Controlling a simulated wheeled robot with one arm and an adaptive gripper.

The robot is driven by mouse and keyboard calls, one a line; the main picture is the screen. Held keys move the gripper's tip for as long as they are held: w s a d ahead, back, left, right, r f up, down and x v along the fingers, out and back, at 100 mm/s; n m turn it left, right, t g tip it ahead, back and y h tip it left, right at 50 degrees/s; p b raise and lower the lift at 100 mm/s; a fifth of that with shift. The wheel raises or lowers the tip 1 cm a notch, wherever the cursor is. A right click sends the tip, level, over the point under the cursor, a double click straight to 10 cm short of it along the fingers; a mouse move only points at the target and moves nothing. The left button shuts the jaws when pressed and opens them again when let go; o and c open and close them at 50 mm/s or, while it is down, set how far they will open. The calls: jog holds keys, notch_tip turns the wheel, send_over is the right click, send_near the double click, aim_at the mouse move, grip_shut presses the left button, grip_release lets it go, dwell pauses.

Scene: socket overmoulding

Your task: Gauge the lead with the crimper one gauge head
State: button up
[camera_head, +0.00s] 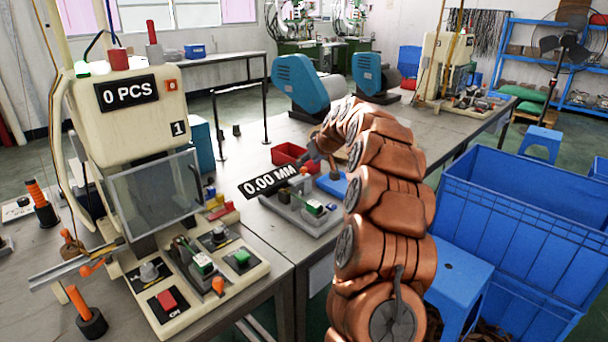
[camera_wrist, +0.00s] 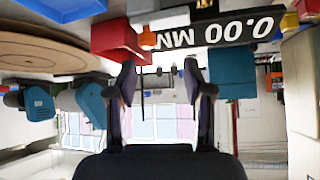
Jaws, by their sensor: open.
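Crimper one (camera_head: 130,115) is the cream machine at left, with a 0 PCS sign, a number 1 and a clear guard. The gauge head (camera_head: 305,218) is a grey base on the bench right of it, with a 0.00 MM display (camera_head: 267,182). The display shows upside down in the wrist view (camera_wrist: 222,33). My gripper (camera_head: 318,148) is above and behind the gauge head, partly hidden by my copper-coloured arm. In the wrist view my gripper (camera_wrist: 160,75) has its fingers apart with nothing seen between them. I cannot make out the lead.
A red bin (camera_head: 288,153) stands behind the gauge head; a blue tray (camera_head: 334,186) is partly hidden by my arm. Blue-cased machines (camera_head: 296,82) stand farther back on the bench. A blue stool (camera_head: 457,280) and large blue crates (camera_head: 525,225) fill the right.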

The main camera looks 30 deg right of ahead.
aim_at(304, 168)
jog(key=shift+d+p+x, duration=0.15)
jog(key=shift+d+x, duration=0.15)
jog(key=shift+x, duration=1.1)
jog(key=shift+d+p+x, duration=0.1)
jog(key=shift+d+x, duration=0.2)
jog(key=shift+x, duration=1.1)
jog(key=shift+d+p+x, duration=0.15)
jog(key=shift+d+x, duration=0.15)
jog(key=shift+x, duration=1.1)
grip_shut()
